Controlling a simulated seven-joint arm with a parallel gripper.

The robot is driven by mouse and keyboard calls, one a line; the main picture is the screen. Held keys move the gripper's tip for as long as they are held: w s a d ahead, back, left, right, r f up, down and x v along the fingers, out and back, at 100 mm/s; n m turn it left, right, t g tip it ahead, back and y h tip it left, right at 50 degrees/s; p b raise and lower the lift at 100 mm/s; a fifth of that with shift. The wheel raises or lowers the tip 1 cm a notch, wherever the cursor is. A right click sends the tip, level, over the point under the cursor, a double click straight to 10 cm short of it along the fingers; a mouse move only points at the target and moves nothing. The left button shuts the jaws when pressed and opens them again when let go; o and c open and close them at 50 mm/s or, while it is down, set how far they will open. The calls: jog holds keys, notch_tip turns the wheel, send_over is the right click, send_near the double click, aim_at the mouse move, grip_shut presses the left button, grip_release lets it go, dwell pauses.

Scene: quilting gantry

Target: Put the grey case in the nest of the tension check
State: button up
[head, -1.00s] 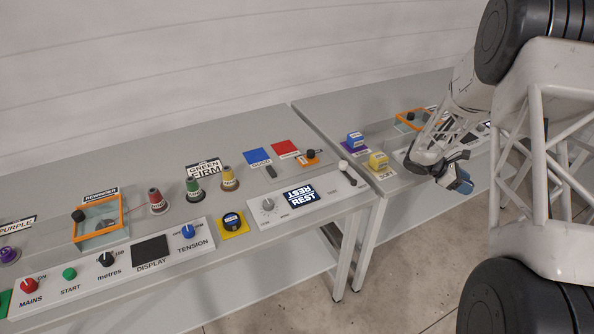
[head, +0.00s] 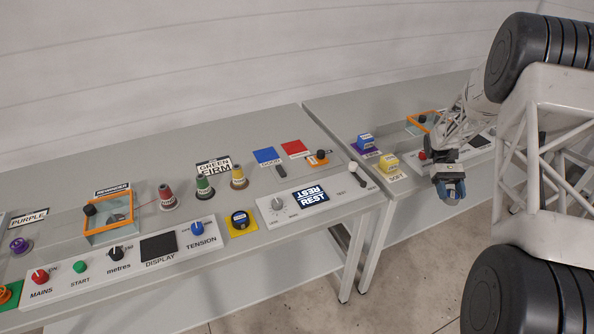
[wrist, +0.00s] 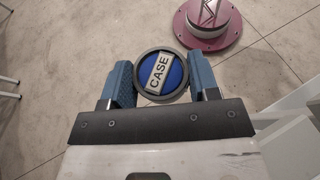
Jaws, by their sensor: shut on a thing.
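My gripper (head: 449,190) hangs in front of the right-hand table's front edge, its blue fingers pointing down. In the wrist view, my gripper (wrist: 160,80) is shut on the grey case (wrist: 139,73). The case is a round grey ring with a blue face labelled CASE, held between the fingertips above the floor. In the head view I cannot make the case out clearly. No nest is clearly labelled as the tension check. A yellow square (head: 252,229) on the left table bears a dark round piece with a blue top (head: 240,217).
The left table carries a REST display (head: 311,198), an orange-framed box (head: 107,219), several cones and a control panel (head: 100,274). A pink flanged round thing (wrist: 209,22) shows below the gripper.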

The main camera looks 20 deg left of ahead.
jog(key=a+r+m+t+y, duration=0.4)
jog(key=a+m+t+y, duration=0.1)
jog(key=a+m+y, duration=0.5)
jog(key=a+r+m+t+y, duration=0.4)
jog(key=a+m+y, duration=0.45)
jog(key=a, duration=0.25)
jog(key=s+a+f+m+t, duration=0.1)
jog(key=s+a, duration=0.4)
jog(key=a, duration=0.2)
jog(key=s+a+f+m+t, duration=0.1)
jog(key=s+a+f, duration=0.1)
jog(key=s+a, duration=0.3)
jog(key=s+a+f+m, duration=0.1)
jog(key=s+a, duration=0.4)
jog(key=a, duration=0.6)
jog(key=shift+a+f+t, duration=0.15)
jog(key=shift+f+t, duration=0.25)
send_over(296, 171)
jog(key=shift+f, duration=0.7)
jog(key=shift+a, duration=0.1)
